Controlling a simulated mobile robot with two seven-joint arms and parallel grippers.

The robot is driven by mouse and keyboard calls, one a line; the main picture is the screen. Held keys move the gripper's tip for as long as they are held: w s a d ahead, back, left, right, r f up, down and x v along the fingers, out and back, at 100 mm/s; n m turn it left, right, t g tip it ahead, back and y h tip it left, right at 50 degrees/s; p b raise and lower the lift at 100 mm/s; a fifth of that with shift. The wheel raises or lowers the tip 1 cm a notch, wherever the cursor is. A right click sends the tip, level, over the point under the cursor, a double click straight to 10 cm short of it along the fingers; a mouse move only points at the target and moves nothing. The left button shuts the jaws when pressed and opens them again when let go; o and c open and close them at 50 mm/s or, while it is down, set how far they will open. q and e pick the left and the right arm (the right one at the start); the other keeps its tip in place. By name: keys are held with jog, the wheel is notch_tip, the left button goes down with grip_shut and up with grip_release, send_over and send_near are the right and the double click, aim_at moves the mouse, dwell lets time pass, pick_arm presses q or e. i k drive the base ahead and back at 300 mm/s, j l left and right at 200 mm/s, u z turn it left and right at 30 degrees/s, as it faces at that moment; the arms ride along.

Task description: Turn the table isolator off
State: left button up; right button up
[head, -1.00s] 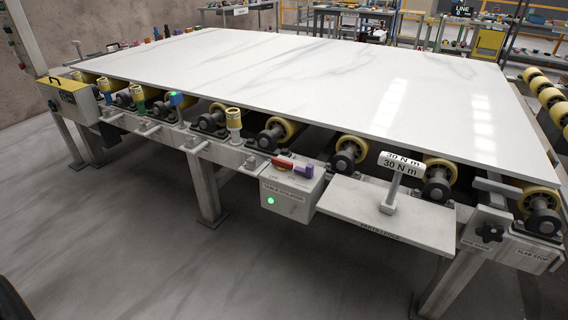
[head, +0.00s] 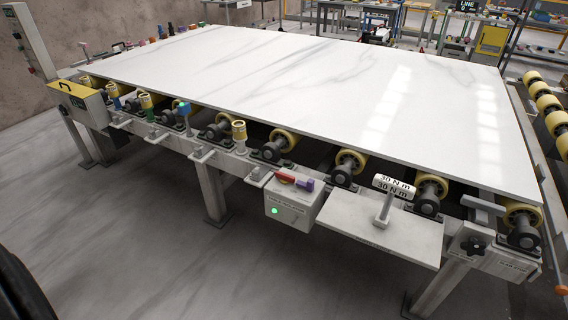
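The table isolator (head: 293,208) is a pale grey box on the front rail of the slab table. A green light (head: 274,211) glows on its front, beside a small lever that is hard to make out. A red piece (head: 286,178) and a purple piece (head: 305,184) sit on top of the box. The label on its front is too blurred to read now. Neither of my grippers is in view.
A large white marble slab (head: 310,80) lies on yellow rollers (head: 283,142) above the box. A shelf (head: 375,235) with a 30 N m tool (head: 388,205) juts out to the right of the isolator. Open grey floor (head: 150,260) lies in front of the table.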

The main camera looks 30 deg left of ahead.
aim_at(285, 179)
jog(key=i+j+z, duration=0.1)
jog(key=j, duration=0.25)
jog(key=i+j, duration=0.25)
jog(key=i+j+z, duration=0.15)
jog(key=j, duration=0.25)
jog(key=i+j, duration=0.15)
jog(key=j, duration=0.2)
jog(key=i+j+z, duration=0.15)
jog(key=j, duration=0.25)
